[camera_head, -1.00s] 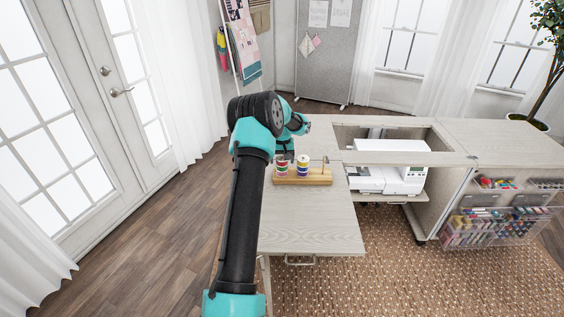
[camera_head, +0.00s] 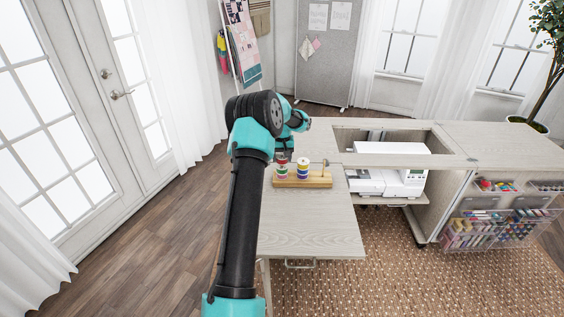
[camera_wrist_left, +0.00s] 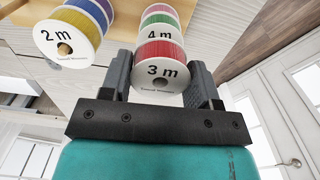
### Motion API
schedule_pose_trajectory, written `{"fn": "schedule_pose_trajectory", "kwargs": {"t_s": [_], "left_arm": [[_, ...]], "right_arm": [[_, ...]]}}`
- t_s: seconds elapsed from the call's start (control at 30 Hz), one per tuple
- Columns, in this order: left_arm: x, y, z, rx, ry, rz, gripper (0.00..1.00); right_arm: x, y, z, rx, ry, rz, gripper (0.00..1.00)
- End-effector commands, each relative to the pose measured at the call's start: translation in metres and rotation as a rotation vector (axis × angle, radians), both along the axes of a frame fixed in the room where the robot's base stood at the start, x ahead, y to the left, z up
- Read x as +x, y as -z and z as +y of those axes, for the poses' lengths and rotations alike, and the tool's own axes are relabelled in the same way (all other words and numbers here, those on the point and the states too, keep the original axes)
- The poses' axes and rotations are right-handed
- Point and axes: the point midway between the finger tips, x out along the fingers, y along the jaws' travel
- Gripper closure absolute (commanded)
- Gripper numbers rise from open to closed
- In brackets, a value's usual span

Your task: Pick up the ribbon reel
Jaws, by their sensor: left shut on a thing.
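The red ribbon reel (camera_wrist_left: 161,72), marked 3 m, sits between the fingers of my left gripper (camera_wrist_left: 164,84), which is shut on it. In the head view the red reel (camera_head: 281,160) shows at the top of the left stack, just under my left gripper (camera_head: 283,154), which is partly hidden by my own arm. A further reel (camera_wrist_left: 68,42), marked 2 m, is at the upper left, on the other stack. My right gripper is not in view.
The wooden reel stand (camera_head: 312,181) rests on the pale table leaf (camera_head: 312,222). The second reel stack (camera_head: 303,170) and a post (camera_head: 326,165) stand close to the right. A sewing machine (camera_head: 404,185) is further right. The near part of the leaf is clear.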

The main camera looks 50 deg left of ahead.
Motion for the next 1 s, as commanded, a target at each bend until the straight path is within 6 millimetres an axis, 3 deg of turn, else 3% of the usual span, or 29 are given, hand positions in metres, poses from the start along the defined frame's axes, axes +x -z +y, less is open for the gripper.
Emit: {"fn": "schedule_pose_trajectory", "kwargs": {"t_s": [0.2,0.4,1.0], "left_arm": [[0.000,-0.042,0.001,0.002,-0.001,-0.004,0.67],[0.000,-0.068,0.000,0.001,0.000,-0.001,0.67],[0.000,-0.075,0.000,0.000,0.000,0.000,0.67]], "right_arm": [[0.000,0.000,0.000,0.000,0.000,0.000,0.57],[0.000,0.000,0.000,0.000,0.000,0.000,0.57],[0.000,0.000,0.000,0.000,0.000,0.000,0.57]]}}
